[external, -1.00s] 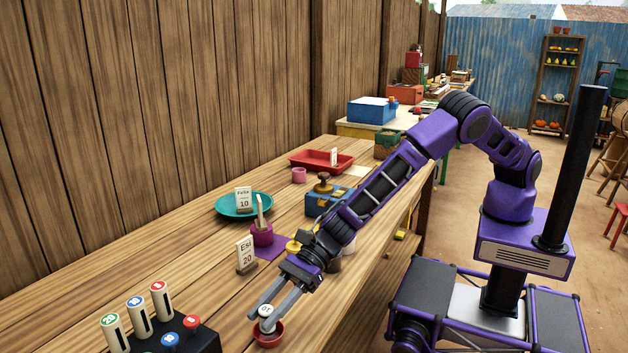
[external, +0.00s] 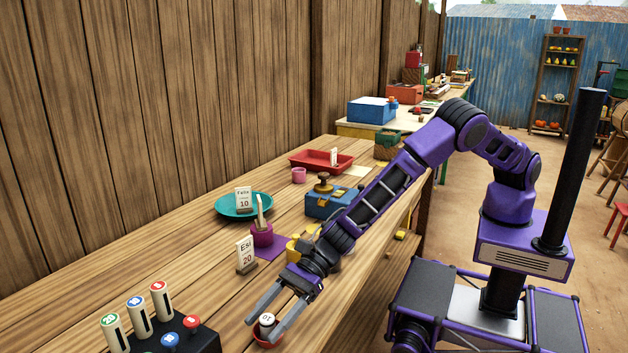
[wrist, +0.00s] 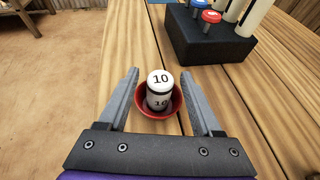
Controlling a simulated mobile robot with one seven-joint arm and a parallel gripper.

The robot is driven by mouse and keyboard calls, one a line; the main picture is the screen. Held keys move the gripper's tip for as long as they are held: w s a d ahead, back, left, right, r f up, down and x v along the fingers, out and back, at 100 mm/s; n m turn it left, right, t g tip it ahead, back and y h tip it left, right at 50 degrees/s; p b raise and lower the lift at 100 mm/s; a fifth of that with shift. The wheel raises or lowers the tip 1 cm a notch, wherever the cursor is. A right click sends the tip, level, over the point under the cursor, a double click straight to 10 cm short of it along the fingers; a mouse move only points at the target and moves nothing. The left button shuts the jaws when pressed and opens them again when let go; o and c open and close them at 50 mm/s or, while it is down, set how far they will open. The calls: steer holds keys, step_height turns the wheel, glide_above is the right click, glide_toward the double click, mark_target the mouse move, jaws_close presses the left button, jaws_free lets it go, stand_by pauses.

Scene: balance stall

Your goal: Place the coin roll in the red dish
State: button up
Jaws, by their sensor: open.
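The coin roll (wrist: 159,90) is white with a dark band and a "10" on its top. It stands in the small red dish (wrist: 142,107), close to upright, in the wrist view. The roll (external: 266,320) and part of the dish (external: 262,339) also show at the bottom of the external view, partly hidden by a finger. My gripper (external: 268,317) is open, with its fingers spread on either side of the roll. In the wrist view gaps show between the fingers (wrist: 159,75) and the roll.
A black block (external: 180,343) with several upright rolls and coloured knobs stands at the lower left. A blue box (external: 325,205) is near my forearm. Bare table lies left of my gripper.

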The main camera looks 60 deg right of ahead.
steer(key=shift+r, duration=0.15)
steer(key=shift+d+r+p, duration=0.1)
steer(key=shift+p, duration=0.2)
steer(key=v, duration=1.1)
steer(key=shift+d, duration=0.4)
steer(key=shift+r, duration=0.1)
